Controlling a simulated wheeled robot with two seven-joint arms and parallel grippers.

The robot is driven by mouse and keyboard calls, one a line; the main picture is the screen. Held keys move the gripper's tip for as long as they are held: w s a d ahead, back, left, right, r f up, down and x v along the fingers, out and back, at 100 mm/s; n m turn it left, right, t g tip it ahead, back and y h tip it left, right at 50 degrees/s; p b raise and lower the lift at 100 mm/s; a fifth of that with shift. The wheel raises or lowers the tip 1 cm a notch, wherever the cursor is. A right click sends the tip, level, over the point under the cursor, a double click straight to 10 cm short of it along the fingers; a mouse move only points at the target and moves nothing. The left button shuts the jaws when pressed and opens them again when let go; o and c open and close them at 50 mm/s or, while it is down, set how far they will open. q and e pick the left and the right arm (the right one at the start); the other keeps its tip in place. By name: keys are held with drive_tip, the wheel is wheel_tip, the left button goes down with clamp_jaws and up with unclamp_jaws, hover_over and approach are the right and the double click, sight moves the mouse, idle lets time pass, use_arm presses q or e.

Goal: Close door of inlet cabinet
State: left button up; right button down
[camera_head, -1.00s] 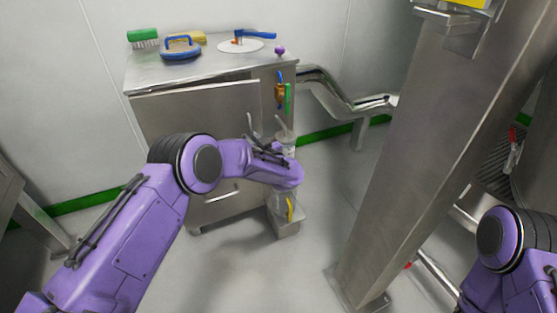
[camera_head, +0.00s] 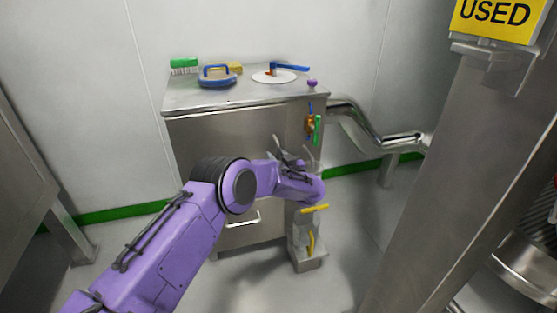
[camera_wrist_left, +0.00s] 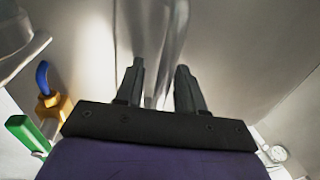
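The inlet cabinet (camera_head: 172,103) is a steel box against the back wall in the head view. Its door (camera_head: 230,135) is the broad front panel, and it looks flush or nearly flush with the front. My left arm covers the door's lower right part. My left gripper (camera_head: 292,150) is at the door's right side. In the left wrist view, the left gripper (camera_wrist_left: 159,75) has its two dark fingers apart, facing a steel surface. A shiny vertical strip (camera_wrist_left: 177,40) shows beyond the fingers; I cannot tell whether it is a handle or a reflection. My right gripper is out of view.
A blue-handled float (camera_head: 217,77), a green brush (camera_head: 184,64) and a white disc (camera_head: 273,77) lie on the cabinet top. A green-and-orange valve (camera_head: 313,126) and a steel pipe (camera_head: 370,135) are on its right. A steel column (camera_head: 450,170) stands at right.

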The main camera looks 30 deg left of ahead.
use_arm(q)
drive_tip(key=shift+f, duration=0.2)
drive_tip(key=shift+d, duration=0.1)
drive_tip(key=shift+s+d, duration=0.2)
drive_tip(key=shift+d, duration=0.15)
drive_tip(key=p+v, duration=0.2)
drive_tip(key=v, duration=0.7)
drive_tip(key=shift+s+d, duration=0.2)
drive_tip(key=shift+s, duration=0.1)
